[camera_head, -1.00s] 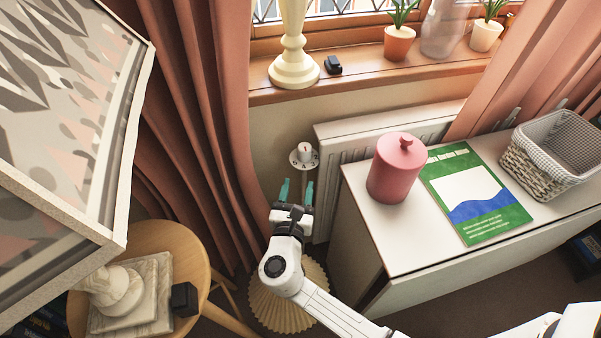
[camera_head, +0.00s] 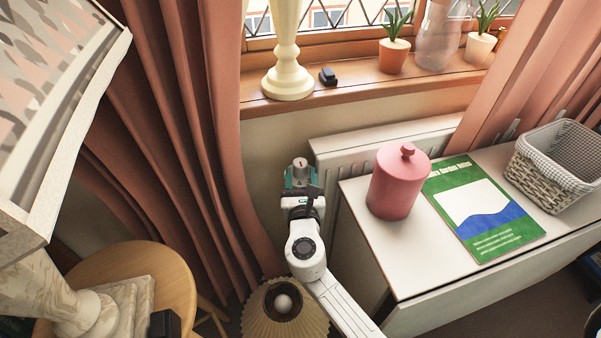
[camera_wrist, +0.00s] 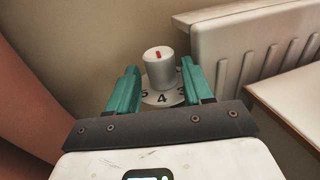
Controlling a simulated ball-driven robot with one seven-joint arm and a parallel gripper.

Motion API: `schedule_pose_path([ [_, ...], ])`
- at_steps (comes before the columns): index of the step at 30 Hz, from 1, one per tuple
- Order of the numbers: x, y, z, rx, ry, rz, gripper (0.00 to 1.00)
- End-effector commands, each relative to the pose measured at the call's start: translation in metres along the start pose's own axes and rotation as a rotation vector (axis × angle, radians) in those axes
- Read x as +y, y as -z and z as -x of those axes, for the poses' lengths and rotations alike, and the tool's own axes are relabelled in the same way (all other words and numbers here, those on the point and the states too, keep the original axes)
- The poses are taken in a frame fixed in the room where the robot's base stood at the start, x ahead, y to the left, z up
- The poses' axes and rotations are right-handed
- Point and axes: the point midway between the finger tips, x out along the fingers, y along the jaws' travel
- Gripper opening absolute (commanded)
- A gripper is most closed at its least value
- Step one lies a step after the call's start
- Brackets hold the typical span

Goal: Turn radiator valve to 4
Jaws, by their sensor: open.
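The radiator valve (camera_wrist: 159,68) is a pale knob with a red mark on top, above a pale dial ring (camera_wrist: 162,99) with dark numbers. In the wrist view, a 4 faces me, with a 5 to its left and a partly hidden 3 to its right. The red mark lies near the middle of the knob's top. My gripper (camera_wrist: 155,92) is open, with one teal finger on each side of the knob. I cannot tell whether the fingers touch it. In the head view, the valve (camera_head: 300,168) shows between the fingers of my gripper (camera_head: 301,182).
The white radiator (camera_head: 328,150) stands right of the valve. A pink curtain (camera_head: 215,130) hangs close on the left. A white table (camera_head: 365,225) with a pink canister (camera_head: 398,182) stands at right. A pleated lampshade (camera_head: 262,308) is below my arm.

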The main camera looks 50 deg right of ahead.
Motion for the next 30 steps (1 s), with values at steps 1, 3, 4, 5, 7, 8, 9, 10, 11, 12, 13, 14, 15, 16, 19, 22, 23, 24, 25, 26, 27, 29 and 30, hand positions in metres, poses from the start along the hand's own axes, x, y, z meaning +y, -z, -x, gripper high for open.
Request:
schedule_pose_path([
  [1, 0.000, 0.000, -0.006, -0.001, 0.001, 0.000, 0.50],
  [3, 0.000, 0.000, -0.012, 0.000, 0.000, 0.001, 0.50],
  [4, 0.000, 0.000, -0.014, 0.000, -0.001, 0.001, 0.50],
  [5, 0.000, 0.000, -0.015, 0.000, -0.001, 0.001, 0.50],
  [7, 0.000, 0.000, -0.017, 0.000, -0.001, 0.001, 0.50],
  [8, 0.000, 0.000, -0.018, 0.000, -0.001, 0.001, 0.50],
  [9, 0.000, 0.000, -0.018, 0.000, -0.001, 0.001, 0.50],
  [10, 0.000, 0.000, -0.018, 0.000, -0.001, 0.001, 0.50],
  [11, 0.000, 0.000, -0.018, 0.000, -0.001, 0.001, 0.50],
  [12, 0.000, 0.000, -0.018, 0.000, -0.001, 0.001, 0.50],
  [13, 0.000, 0.000, -0.018, 0.000, -0.001, 0.001, 0.50],
  [14, 0.000, 0.000, -0.018, 0.000, -0.001, 0.001, 0.50],
  [15, 0.000, 0.000, -0.018, 0.000, -0.001, 0.001, 0.50],
  [16, 0.000, 0.000, -0.018, 0.000, -0.001, 0.001, 0.48],
  [19, 0.000, 0.000, -0.018, 0.000, 0.000, 0.001, 0.38],
  [22, 0.000, 0.000, -0.018, 0.000, -0.001, 0.001, 0.28],
  [23, 0.000, 0.000, -0.018, 0.000, -0.001, 0.001, 0.26],
  [24, 0.000, 0.000, -0.018, 0.000, -0.001, 0.001, 0.22],
  [25, 0.000, 0.000, -0.018, 0.000, -0.001, 0.001, 0.19],
  [26, 0.000, 0.000, -0.018, 0.000, -0.001, 0.001, 0.16],
  [27, 0.000, 0.000, -0.018, 0.000, -0.001, 0.001, 0.12],
  [29, 0.000, 0.000, -0.018, 0.000, -0.001, 0.000, 0.09],
  [30, 0.000, 0.000, -0.018, 0.000, 0.000, 0.001, 0.09],
])
